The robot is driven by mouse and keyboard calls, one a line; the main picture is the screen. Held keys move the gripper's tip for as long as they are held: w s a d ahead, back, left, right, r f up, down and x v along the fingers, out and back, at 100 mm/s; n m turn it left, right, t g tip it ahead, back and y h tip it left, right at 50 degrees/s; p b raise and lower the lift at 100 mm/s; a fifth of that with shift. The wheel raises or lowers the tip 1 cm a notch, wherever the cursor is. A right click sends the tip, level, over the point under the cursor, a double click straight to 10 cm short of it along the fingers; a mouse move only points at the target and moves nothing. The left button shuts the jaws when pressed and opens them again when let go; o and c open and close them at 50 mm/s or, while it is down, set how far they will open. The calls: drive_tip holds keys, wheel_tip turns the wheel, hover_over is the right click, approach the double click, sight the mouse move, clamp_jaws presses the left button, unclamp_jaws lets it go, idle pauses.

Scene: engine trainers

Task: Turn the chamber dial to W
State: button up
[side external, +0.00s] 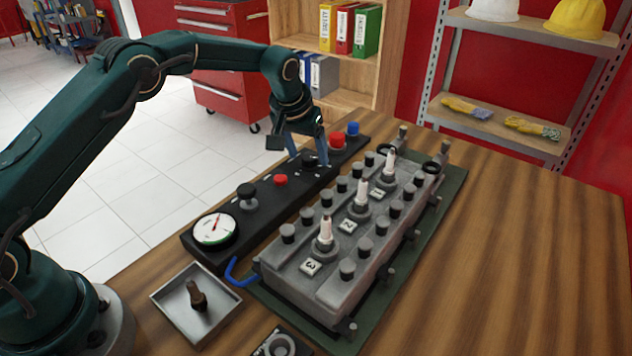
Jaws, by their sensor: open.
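A long black panel (262,213) lies along the left side of the engine block. A dark round knob (310,159), which looks like the chamber dial, sits on its far half with small pale marks near it. Any letters are too small to read, so its setting cannot be told. My gripper (308,155) points down at this knob. Its blue-grey fingers are open, one on each side of the knob. I cannot tell whether they touch it. A second black knob (247,194) stands nearer on the panel.
A gauge (214,229), red buttons and a blue button (353,129) are on the panel. The grey engine block (330,290) with upright plugs stands close to the right. A metal tray (170,298) is in front. The table's right side is clear.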

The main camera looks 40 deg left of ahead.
drive_tip(key=shift+w+f, duration=0.1)
drive_tip(key=shift+f, duration=0.15)
clamp_jaws()
drive_tip(key=shift+w+d+n+g+y, duration=0.15)
drive_tip(key=shift+n+y, duration=0.3)
drive_tip(key=shift+n, duration=0.7)
drive_tip(key=shift+s+n+g+y, duration=0.15)
drive_tip(key=shift+n+y, duration=0.3)
drive_tip(key=shift+n, duration=0.7)
drive_tip(key=shift+w, duration=0.1)
unclamp_jaws()
